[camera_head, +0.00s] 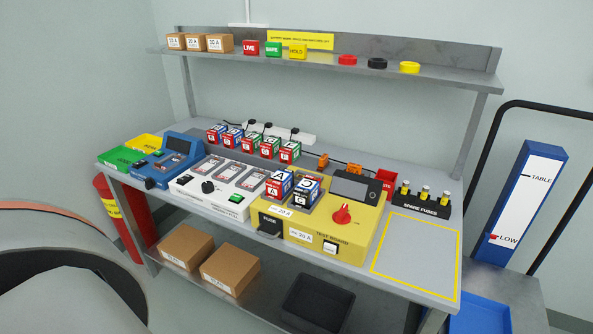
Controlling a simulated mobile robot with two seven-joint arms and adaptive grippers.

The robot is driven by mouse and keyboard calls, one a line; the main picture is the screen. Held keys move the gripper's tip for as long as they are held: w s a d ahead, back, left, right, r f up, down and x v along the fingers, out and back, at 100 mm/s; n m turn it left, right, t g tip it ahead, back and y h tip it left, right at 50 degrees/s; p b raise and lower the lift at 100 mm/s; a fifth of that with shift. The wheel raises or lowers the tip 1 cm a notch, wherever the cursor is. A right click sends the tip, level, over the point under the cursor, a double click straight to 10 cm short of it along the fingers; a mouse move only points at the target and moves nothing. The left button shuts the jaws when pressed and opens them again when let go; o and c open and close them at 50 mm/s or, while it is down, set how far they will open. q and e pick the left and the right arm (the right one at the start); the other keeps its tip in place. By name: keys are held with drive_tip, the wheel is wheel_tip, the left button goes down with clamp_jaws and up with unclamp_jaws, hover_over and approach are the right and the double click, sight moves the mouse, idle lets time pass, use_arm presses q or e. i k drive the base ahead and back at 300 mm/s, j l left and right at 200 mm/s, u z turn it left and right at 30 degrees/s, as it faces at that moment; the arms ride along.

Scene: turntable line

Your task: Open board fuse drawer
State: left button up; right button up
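The yellow test board (366,220) stands on the grey bench, right of centre. Its fuse drawer (269,229) is at the left of the board's front face, with a black handle under the word FUSE. The drawer looks shut, though it is small in this view. A 20 A label, a white switch (330,248) and a red knob (342,214) are on the board. Several lettered cubes (279,186) sit on its top. Neither of my grippers is in view.
A white unit (207,187) and a blue device (165,168) stand left of the board. Spare fuses (422,203) and a yellow-outlined clear area (415,255) lie right. Boxes (229,270) and a black bin (317,302) are below. A blue-posted cart (519,205) stands right.

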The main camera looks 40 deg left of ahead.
sight(273, 225)
drive_tip(key=u, duration=1.35)
